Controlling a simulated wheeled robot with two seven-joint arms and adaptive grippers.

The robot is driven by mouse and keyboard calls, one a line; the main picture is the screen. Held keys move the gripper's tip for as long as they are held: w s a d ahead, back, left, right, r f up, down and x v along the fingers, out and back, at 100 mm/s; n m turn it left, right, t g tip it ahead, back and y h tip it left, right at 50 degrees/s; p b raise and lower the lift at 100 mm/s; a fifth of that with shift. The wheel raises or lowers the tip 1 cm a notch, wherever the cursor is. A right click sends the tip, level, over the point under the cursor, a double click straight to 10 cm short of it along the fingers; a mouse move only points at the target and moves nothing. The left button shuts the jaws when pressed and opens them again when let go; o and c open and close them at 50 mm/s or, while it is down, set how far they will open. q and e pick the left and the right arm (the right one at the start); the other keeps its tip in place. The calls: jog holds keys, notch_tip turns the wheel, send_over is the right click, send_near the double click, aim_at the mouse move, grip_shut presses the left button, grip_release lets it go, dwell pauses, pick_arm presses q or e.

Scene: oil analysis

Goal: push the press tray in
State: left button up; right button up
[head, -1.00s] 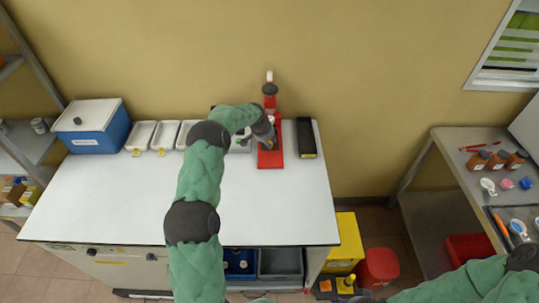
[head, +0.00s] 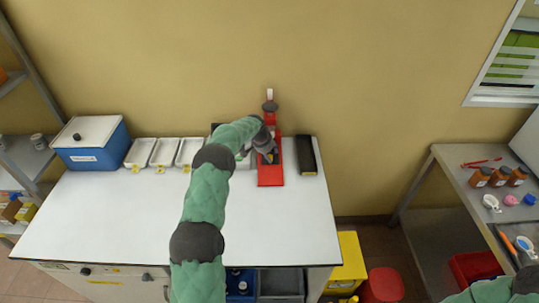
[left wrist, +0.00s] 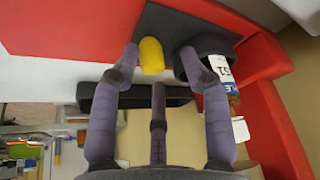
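The red press (head: 271,177) stands upright at the back of the white bench, with a dark knob on top. My left gripper (head: 268,154) is at its lower front and partly covers the tray area. In the left wrist view, the red press frame (left wrist: 276,110) surrounds a dark flat part, probably the press tray (left wrist: 162,22). A yellow tab (left wrist: 151,55) lies between the spread fingers of my left gripper (left wrist: 160,52); a gap shows on its right, and contact on its left is unclear. A dark round part with a white label sits beside the right finger. My right gripper is out of view.
A black box (head: 306,155) stands close to the right of the press. White trays (head: 163,152) and a blue box (head: 92,144) line the bench's back left. The front of the bench (head: 120,220) is clear. A side table with bottles stands at right.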

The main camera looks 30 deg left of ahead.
pick_arm(q)
jog(key=v, duration=1.2)
jog(key=shift+r, duration=0.15)
